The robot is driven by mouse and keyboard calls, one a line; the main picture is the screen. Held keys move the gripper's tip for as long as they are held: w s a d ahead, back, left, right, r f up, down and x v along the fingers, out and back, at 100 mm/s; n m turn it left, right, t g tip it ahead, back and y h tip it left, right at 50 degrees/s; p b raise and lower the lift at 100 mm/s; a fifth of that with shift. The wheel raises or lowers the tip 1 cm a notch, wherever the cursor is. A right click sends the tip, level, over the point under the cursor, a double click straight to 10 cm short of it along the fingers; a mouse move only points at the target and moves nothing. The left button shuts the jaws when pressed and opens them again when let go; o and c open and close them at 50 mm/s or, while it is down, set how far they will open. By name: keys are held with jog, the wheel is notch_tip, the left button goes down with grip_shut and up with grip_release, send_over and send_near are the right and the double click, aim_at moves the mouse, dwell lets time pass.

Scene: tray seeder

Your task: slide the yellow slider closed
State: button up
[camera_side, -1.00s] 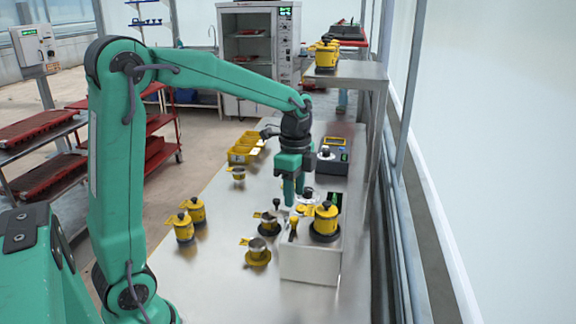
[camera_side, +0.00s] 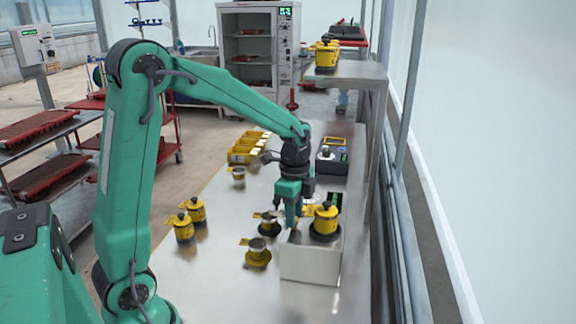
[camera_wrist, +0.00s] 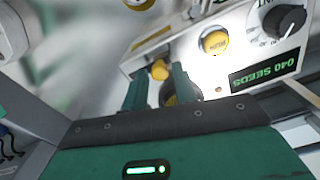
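The seeder is a grey metal box (camera_side: 310,263) at the front right of the bench. In the wrist view its white face (camera_wrist: 140,62) shows a dark slot and the yellow slider's knob (camera_wrist: 160,70). My gripper (camera_wrist: 160,88) has its two green fingers apart, one on each side of the knob's line. A little more yellow shows between the fingers, partly hidden. In the side view my gripper (camera_side: 291,222) points down at the box's left end and hides the slider there. I cannot tell whether a finger touches the knob.
A yellow pot with a black top (camera_side: 325,218) stands on the box, right of my gripper. Yellow pots and cups stand on the bench to the left, such as one cup (camera_side: 258,252). The wrist view shows a yellow button (camera_wrist: 214,42), a dial (camera_wrist: 284,20) and a seed display (camera_wrist: 263,70).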

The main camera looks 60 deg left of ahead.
aim_at(291, 239)
grip_shut()
jog(key=shift+s+d, duration=1.4)
jog(key=shift+o, duration=2)
grip_release()
notch_tip(291, 239, up, 8)
